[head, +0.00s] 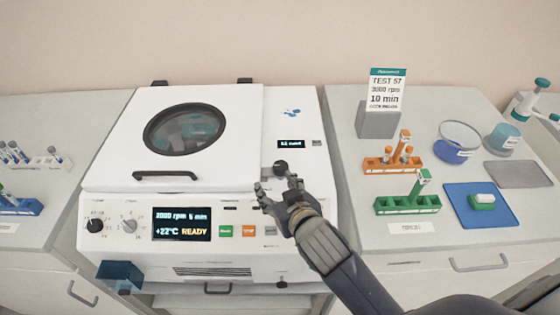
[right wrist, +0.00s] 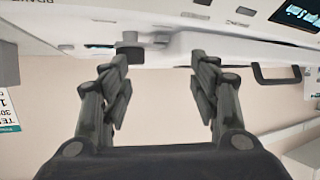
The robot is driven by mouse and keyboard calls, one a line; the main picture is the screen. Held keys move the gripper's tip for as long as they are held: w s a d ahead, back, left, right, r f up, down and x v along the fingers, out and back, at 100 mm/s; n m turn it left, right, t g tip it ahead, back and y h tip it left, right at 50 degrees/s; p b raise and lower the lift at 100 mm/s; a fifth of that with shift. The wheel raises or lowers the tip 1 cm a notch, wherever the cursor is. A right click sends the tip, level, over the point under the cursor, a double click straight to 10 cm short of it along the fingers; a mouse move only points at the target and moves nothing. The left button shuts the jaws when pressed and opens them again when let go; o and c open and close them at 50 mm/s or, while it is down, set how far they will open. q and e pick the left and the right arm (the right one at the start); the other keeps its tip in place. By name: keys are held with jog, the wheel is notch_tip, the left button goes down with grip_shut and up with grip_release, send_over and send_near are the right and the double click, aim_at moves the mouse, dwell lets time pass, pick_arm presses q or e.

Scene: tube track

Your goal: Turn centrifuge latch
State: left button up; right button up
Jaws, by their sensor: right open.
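The centrifuge (head: 230,110) is a white box with its lid (head: 115,150) down, a round dark window and a black handle. Its latch is a dark round knob (head: 281,168) on the top, right of the lid; it also shows in the right wrist view (right wrist: 130,48), near the left fingertip. My right gripper (head: 277,190) is open and empty, just in front of the knob. In the right wrist view its fingertips (right wrist: 160,62) are wide apart with nothing between them. I cannot tell whether a finger touches the knob. My left gripper is not in view.
The front panel has two dials and a display (head: 182,224) reading READY. On the right bench stand an orange tube rack (head: 392,165), a green rack (head: 408,207), a blue tray (head: 462,212) and a sign (head: 385,90). More tube racks stand on the left bench.

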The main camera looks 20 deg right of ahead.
jog(key=w+a+r+n+t+y, duration=0.35)
jog(key=a+r, duration=0.25)
jog(key=r, duration=0.2)
jog(key=w+a+r+n+t+y, duration=0.2)
jog(key=w+a+r+y, duration=0.15)
jog(key=a+r, duration=0.45)
jog(key=s+a+r+n+g+y, duration=0.35)
jog(key=a+r+n+y, duration=0.3)
jog(key=y, duration=0.25)
jog(key=s+a+n+g+y, duration=0.2)
jog(key=a+n+g+y, duration=0.1)
jog(key=a+n+g, duration=0.25)
jog(key=n+g+h, duration=0.3)
jog(key=g+h, duration=0.7)
jog(key=h, duration=1)
send_near(281, 165)
jog(key=shift+t, duration=0.25)
jog(key=f+p, duration=0.1)
jog(key=f, duration=0.2)
jog(key=f+p, duration=0.2)
jog(key=f, duration=0.2)
jog(key=shift+s+a+f, duration=0.1)
jog(key=shift+s+f, duration=0.1)
jog(key=shift+f, duration=0.05)
jog(key=shift+f+p, duration=0.35)
jog(key=shift+f, duration=0.45)
jog(key=c, duration=1.1)
